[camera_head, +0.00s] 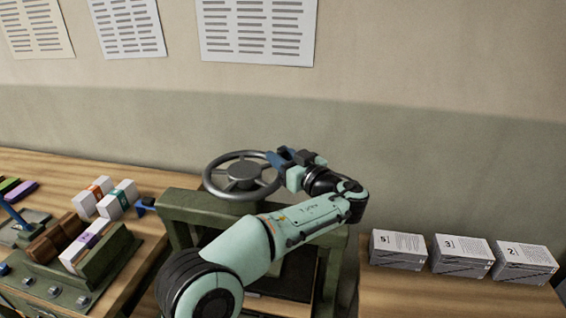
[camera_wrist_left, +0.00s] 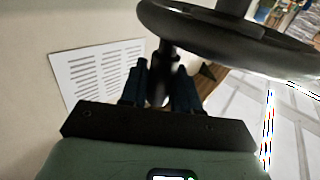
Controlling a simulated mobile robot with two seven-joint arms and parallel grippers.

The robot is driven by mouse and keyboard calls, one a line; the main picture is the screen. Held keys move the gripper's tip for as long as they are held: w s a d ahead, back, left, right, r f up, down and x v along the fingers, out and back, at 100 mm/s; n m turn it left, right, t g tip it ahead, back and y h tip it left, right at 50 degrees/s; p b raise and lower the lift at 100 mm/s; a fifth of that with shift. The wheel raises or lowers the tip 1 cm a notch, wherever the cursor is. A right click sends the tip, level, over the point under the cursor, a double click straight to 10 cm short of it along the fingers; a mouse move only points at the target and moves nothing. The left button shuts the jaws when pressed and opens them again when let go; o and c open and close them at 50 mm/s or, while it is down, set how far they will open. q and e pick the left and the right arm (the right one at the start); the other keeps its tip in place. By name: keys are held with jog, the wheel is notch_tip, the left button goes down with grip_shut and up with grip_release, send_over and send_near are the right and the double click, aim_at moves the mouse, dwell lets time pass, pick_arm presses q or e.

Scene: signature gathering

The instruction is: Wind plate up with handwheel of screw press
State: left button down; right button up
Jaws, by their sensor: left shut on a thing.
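The grey handwheel (camera_head: 243,176) sits on top of the green screw press (camera_head: 185,207) in the middle of the head view. My left gripper (camera_head: 281,160) is at the wheel's right rim, shut on the wheel's handle. In the left wrist view the left gripper's dark fingers (camera_wrist_left: 160,88) stand on both sides of the upright handle (camera_wrist_left: 167,62), with the dark wheel rim (camera_wrist_left: 225,38) above. My left arm crosses in front of the press and hides much of its inside, so the plate's height cannot be told. My right gripper is not in view.
Left of the press, a wooden table (camera_head: 60,165) bears small coloured boxes (camera_head: 117,199) and a green fixture (camera_head: 105,255). On the right, a wooden table (camera_head: 430,292) holds three numbered grey stacks (camera_head: 460,254). The wall with printed sheets (camera_head: 258,30) stands close behind the wheel.

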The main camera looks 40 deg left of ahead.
pick_arm(q)
jog(key=shift+w+a+r, duration=0.15)
jog(key=shift+w, duration=0.15)
jog(key=shift+w+a, duration=0.45)
jog(key=shift+w, duration=0.05)
jog(key=shift+w+a+n+g, duration=0.7)
jog(key=shift+w+a+g, duration=0.1)
jog(key=shift+a+g, duration=0.2)
jog(key=shift+w+a+b, duration=0.2)
jog(key=shift+w+a, duration=0.05)
jog(key=shift+a, duration=0.45)
jog(key=shift+w+a+b, duration=0.2)
jog(key=shift+a, duration=0.45)
jog(key=shift+w+a, duration=0.1)
jog(key=shift+a, duration=0.55)
jog(key=c, duration=1)
grip_release()
jog(key=shift+o, duration=0.2)
jog(key=shift+a, duration=0.1)
